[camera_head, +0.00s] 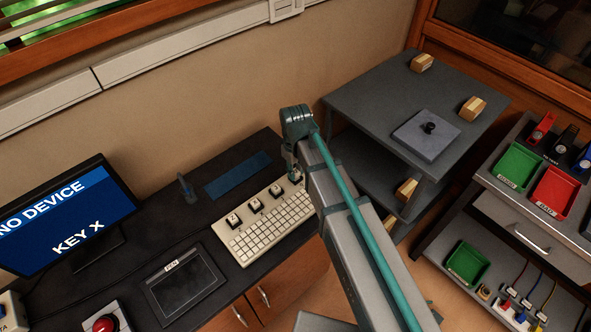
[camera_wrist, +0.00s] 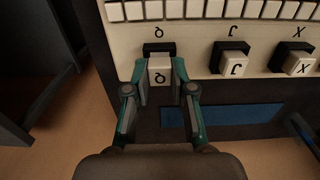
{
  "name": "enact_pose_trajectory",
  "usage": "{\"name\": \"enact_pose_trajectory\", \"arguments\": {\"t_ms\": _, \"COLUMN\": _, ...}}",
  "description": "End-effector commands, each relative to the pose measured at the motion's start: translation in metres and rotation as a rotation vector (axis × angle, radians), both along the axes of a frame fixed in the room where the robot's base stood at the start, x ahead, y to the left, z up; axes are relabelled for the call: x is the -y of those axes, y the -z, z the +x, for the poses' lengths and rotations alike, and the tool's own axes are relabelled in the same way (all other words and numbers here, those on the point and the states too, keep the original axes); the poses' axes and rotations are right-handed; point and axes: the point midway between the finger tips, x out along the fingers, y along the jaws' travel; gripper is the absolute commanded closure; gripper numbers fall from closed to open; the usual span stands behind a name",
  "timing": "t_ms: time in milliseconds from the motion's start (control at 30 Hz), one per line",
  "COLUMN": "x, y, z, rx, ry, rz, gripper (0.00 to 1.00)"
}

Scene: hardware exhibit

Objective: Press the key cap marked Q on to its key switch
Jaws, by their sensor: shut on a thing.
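The pale key cap marked Q (camera_wrist: 160,76) is between the two fingertips of my gripper (camera_wrist: 160,82) in the wrist view, where its letter appears upside down. My gripper is shut on it. Its black key switch (camera_wrist: 158,48) shows just past the cap, under the printed Q on the keyboard (camera_wrist: 198,33). The cap overlaps the switch in this view; I cannot tell whether it is fully seated. In the head view, my gripper (camera_head: 294,168) is at the right end of the keyboard's back row (camera_head: 246,245), with the Q cap mostly hidden by it.
Caps marked J (camera_wrist: 235,67) and X (camera_wrist: 299,66) stand beside Q. A blue strip (camera_head: 238,175) lies behind the keyboard. The monitor (camera_head: 65,215) reads "NO DEVICE" and "KEY X". A tablet (camera_head: 183,283) and a red button (camera_head: 105,323) are on the desk's left part.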

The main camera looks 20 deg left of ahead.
Motion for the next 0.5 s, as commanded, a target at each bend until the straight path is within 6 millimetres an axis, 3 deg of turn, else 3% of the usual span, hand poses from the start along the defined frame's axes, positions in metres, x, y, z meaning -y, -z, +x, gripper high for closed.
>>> {"name": "enact_pose_trajectory", "arguments": {"t_ms": 500, "x": 0.0, "y": 0.0036, "z": 0.0, "rx": 0.0, "ry": 0.0, "rz": 0.0, "gripper": 0.87}}
